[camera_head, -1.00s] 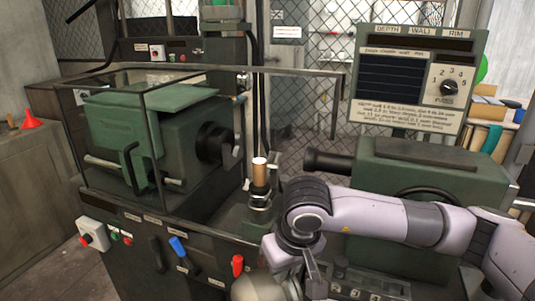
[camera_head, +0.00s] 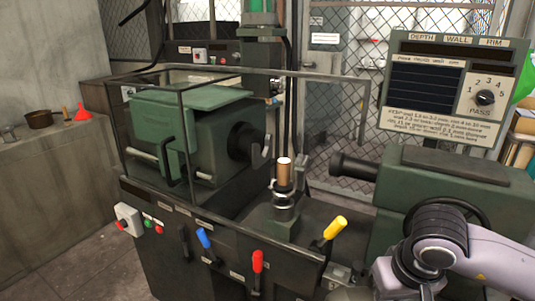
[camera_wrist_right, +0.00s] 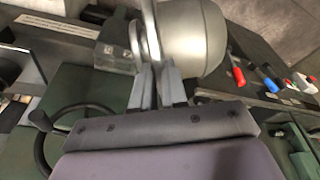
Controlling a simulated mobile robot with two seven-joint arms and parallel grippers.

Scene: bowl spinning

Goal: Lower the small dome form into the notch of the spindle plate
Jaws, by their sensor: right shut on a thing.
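The dome form (camera_wrist_right: 196,36), a smooth grey rounded metal piece, is at the top of the right wrist view. My right gripper (camera_wrist_right: 156,80) is shut on its thin edge or stem; the exact grip is unclear. In the head view a grey rounded bit, likely the dome form (camera_head: 348,293), shows at the bottom edge, with the gripper mostly hidden by my arm. The spindle (camera_head: 240,143) sticks out dark from the green headstock, with a grey, curved, notched plate (camera_head: 266,149) at its end. The dome form is apart from it, lower and to the right. My left gripper is out of view.
A copper-coloured cylinder (camera_head: 284,172) stands on a post between headstock and green tailstock (camera_head: 440,185). A framed guard (camera_head: 182,140) surrounds the headstock. A gauge panel (camera_head: 450,90) stands at the right.

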